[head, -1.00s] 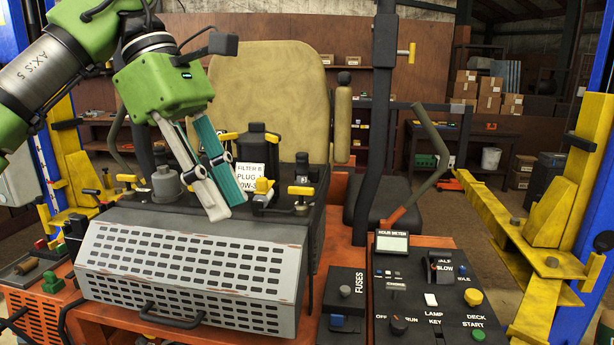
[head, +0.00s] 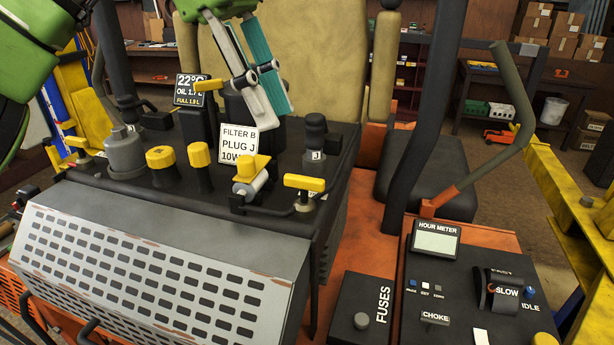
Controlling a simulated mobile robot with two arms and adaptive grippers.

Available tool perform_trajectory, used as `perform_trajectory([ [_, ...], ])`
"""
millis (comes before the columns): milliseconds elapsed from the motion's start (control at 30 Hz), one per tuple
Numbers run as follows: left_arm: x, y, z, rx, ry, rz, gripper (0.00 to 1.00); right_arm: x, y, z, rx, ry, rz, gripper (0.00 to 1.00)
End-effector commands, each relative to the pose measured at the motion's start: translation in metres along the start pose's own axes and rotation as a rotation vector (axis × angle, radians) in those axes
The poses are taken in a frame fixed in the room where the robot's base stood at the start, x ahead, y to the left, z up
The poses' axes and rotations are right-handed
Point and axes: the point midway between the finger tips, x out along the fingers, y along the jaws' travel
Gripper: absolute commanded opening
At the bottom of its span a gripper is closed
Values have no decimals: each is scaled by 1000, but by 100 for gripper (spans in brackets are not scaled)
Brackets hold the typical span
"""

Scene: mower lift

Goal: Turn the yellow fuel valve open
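Several yellow-handled fittings stand on the black engine top. A yellow lever handle (head: 304,183) sits on a short black post at the front right corner. A yellow cap over a clear cylinder (head: 251,167) is just left of it. I cannot tell for certain which is the fuel valve. My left gripper (head: 276,120) hangs above the back of the deck, fingers pointing down, one pale and one teal. The fingers look apart with nothing between them. They are above and behind the yellow fittings, near the white label card (head: 238,144). My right gripper is out of view.
Two round yellow caps (head: 200,154) and a grey canister (head: 124,152) stand on the left of the deck. A black knob marked J (head: 315,146) rises behind the lever. The perforated grey cover (head: 150,265) slopes in front. The control panel (head: 470,290) is at right.

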Motion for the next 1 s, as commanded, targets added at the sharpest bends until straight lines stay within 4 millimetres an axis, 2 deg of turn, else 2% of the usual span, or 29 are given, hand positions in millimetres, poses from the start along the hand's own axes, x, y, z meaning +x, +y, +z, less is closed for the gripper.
perform_trajectory([
  [33, 16, 0, -2, 3, -2, -4, 26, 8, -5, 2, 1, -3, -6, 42],
  [100, 31, 0, -2, 3, -2, -7, 26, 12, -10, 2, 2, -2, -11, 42],
  [267, 63, 0, -1, 3, -2, -5, 26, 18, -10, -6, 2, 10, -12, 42],
  [433, 91, -1, 0, 1, -1, -3, 26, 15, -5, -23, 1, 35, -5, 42],
  [700, 114, 0, 0, -2, -1, 0, 26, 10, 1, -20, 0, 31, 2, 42],
  [967, 116, 0, 0, -2, 0, 0, 26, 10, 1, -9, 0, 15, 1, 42],
  [1000, 116, 0, 0, -2, 0, 0, 23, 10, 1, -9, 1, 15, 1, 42],
])
